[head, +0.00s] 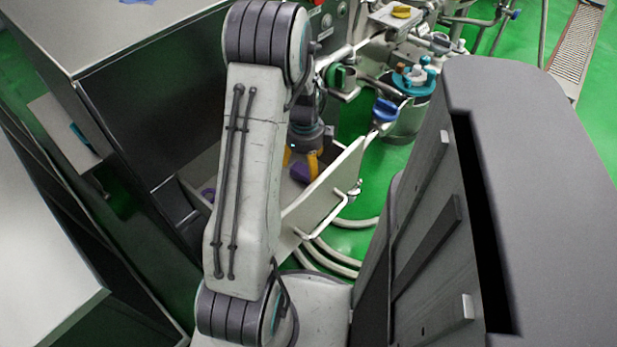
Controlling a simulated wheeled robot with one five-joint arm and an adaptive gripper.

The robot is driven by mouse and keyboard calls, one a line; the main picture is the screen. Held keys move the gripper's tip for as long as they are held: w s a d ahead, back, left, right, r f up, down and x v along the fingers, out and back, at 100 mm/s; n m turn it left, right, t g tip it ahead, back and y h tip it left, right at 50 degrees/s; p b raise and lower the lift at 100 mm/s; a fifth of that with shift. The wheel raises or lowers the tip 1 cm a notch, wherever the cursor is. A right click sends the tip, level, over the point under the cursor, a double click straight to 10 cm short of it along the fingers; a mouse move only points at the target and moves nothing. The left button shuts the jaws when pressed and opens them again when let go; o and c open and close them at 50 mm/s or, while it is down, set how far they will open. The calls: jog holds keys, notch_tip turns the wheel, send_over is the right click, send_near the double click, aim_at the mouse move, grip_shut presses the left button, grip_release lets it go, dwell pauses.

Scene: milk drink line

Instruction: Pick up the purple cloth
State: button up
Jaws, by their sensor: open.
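A purple item that looks like the cloth (299,173) lies in or just above the open drawer, close to its front panel. My gripper (302,161), with its yellow-orange fingers, points down right over this purple item. The gripper is open, with a finger on either side of the item in the picture; I cannot tell whether they touch it. Another small purple patch (208,193) shows farther left in the drawer, partly hidden behind my arm. My arm hides much of the drawer's inside.
The pale drawer front (322,195) has a handle on its outer side. A dark steel cabinet (150,110) stands at left, with a blue cloth (138,2) on top. Pipes and valves with a blue knob (385,110) stand behind. Hoses (335,262) lie on the green floor.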

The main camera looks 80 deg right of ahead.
aim_at(307, 175)
jog(key=shift+s+f+b, duration=0.2)
jog(key=shift+f+b, duration=0.45)
jog(key=shift+f, duration=2.05)
jog(key=c, duration=1.2)
